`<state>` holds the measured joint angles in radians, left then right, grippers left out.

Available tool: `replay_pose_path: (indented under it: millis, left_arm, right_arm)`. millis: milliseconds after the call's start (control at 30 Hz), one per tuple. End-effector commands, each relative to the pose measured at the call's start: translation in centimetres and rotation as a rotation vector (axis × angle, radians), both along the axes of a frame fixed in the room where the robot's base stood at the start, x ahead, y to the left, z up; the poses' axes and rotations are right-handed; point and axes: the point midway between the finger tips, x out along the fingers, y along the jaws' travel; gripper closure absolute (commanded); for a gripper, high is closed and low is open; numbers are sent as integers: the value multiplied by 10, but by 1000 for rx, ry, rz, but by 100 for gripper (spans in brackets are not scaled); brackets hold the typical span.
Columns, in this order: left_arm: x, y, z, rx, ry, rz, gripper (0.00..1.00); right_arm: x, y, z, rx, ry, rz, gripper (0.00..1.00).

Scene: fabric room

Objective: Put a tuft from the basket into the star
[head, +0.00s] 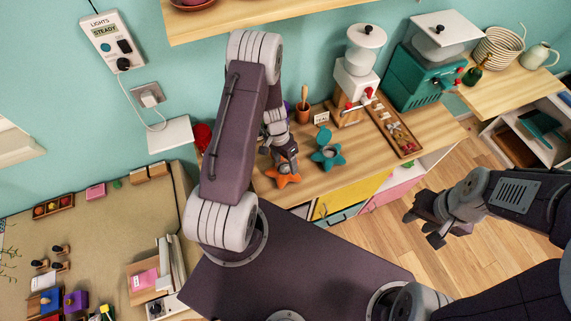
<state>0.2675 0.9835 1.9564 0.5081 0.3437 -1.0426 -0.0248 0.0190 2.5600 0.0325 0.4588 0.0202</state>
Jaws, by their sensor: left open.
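An orange star (281,179) lies near the front edge of the wooden counter. A teal star (327,157) lies to its right, with a round teal piece standing up from it. My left gripper (286,168) points down right over the orange star, and its open fingertips are small in the view. I cannot tell whether they touch the star or hold a tuft. I cannot make out the basket or a tuft; my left arm covers part of the counter. My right gripper (424,226) is away from the counter at the right, over the floor, its fingers apart and empty.
The wooden counter (436,133) also bears a brown tray (404,142) of small parts, a white machine (356,78), a teal machine (420,80) and a brush pot (303,113). A shelf (240,22) hangs above. Bare floor lies at the right.

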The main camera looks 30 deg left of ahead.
Motion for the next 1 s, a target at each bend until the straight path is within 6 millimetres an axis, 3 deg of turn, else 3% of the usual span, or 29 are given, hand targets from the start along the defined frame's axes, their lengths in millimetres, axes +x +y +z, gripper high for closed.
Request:
replay_pose_path:
  millis: [200,400,1000]
  left_arm:
    - [3,8,41,2,-5,2,34]
    - [4,13,68,1,-1,1,34]
    - [3,14,75,1,1,1,34]
  right_arm:
    - [0,0,-6,0,0,0,64]
    - [0,0,-9,0,0,0,64]
    - [0,0,-9,0,0,0,64]
